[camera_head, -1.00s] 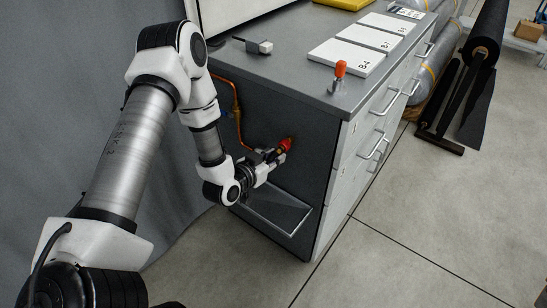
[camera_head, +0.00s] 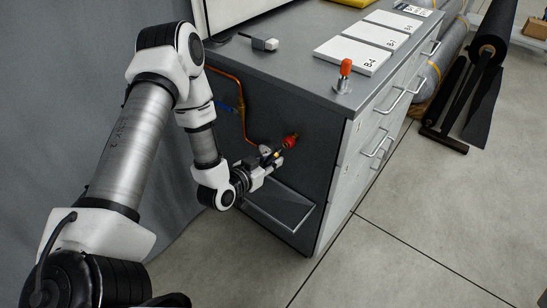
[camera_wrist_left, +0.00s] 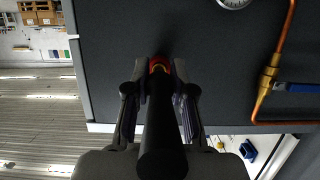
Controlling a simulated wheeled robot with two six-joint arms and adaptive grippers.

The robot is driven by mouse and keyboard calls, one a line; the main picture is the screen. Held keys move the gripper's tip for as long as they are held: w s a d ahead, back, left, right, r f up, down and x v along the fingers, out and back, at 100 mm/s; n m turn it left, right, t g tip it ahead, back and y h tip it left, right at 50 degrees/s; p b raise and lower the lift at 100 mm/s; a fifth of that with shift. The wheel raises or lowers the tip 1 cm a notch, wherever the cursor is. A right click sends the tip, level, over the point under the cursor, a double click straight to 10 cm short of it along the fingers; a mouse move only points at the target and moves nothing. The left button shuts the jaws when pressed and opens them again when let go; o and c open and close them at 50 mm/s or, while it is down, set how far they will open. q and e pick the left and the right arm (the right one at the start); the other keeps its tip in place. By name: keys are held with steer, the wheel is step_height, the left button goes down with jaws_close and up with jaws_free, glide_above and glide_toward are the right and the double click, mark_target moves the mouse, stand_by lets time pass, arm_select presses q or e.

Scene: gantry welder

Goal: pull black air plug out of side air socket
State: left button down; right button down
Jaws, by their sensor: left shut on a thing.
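The red side air socket (camera_head: 290,141) sits on the dark side panel of the cabinet. My left gripper (camera_head: 273,160) is just below and left of it, with a small gap between them in the head view. In the left wrist view the black air plug (camera_wrist_left: 162,125) is a dark cylinder between the two fingers (camera_wrist_left: 160,92), and the gripper is shut on it. The red socket (camera_wrist_left: 159,64) shows beyond the plug's far end; whether the two touch cannot be told there. A small yellowish spot shows at the fingertips in the head view. My right gripper is not in view.
A copper pipe (camera_head: 242,105) with a blue valve handle (camera_wrist_left: 300,88) runs beside the socket. A shallow tray (camera_head: 303,222) juts out below it.

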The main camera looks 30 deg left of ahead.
mark_target(266, 166)
arm_select(q)
steer(key=shift+s+a+p, duration=0.1)
steer(key=shift+s+p, duration=0.2)
steer(key=shift+s, duration=0.8)
